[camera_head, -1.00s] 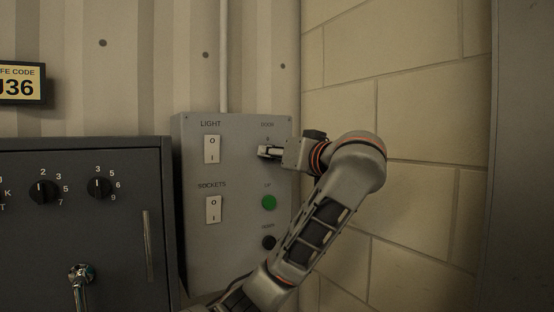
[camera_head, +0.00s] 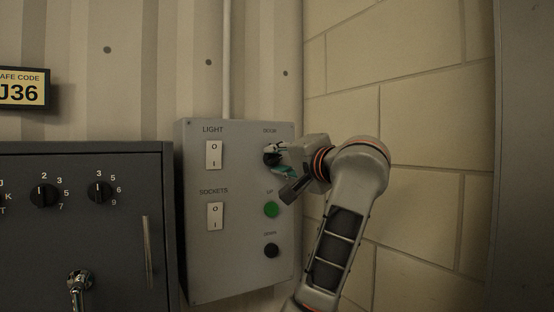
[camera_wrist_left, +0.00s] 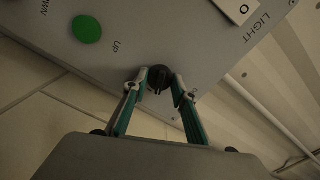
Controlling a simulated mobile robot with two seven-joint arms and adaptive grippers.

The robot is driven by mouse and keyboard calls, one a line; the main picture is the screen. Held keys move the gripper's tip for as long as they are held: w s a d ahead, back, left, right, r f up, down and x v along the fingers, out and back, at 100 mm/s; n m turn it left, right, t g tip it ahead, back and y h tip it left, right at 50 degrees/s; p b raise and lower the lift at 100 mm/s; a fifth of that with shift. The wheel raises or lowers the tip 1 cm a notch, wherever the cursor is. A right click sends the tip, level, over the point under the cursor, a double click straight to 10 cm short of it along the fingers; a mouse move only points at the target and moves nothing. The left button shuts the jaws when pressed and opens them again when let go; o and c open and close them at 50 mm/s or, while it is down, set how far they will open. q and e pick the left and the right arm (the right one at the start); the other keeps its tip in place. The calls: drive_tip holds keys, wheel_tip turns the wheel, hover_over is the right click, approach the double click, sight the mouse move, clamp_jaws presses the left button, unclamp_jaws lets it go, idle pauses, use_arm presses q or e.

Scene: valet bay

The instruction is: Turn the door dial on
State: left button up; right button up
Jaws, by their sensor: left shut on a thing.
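The door dial (camera_head: 267,159) is a black knob under the word DOOR at the upper right of the grey control panel (camera_head: 241,266). My left gripper (camera_head: 276,158) reaches it from the right and is shut on it. In the left wrist view the two fingers (camera_wrist_left: 160,86) stand on either side of the black dial (camera_wrist_left: 159,74). In the head view the fingers partly cover the dial and its markings, so its setting cannot be read. My right gripper is not in view.
The panel also has a LIGHT switch (camera_head: 214,155), a SOCKETS switch (camera_head: 215,216), a green UP button (camera_head: 271,209) and a black DOWN button (camera_head: 271,250). A dark safe (camera_head: 120,240) with dials stands at left. A block wall (camera_head: 430,130) is close at right.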

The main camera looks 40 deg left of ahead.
use_arm(q)
drive_tip(key=shift+m+p, duration=0.55)
drive_tip(key=shift+m, duration=1.65)
drive_tip(key=o, duration=1.1)
drive_tip(key=v, duration=1.2)
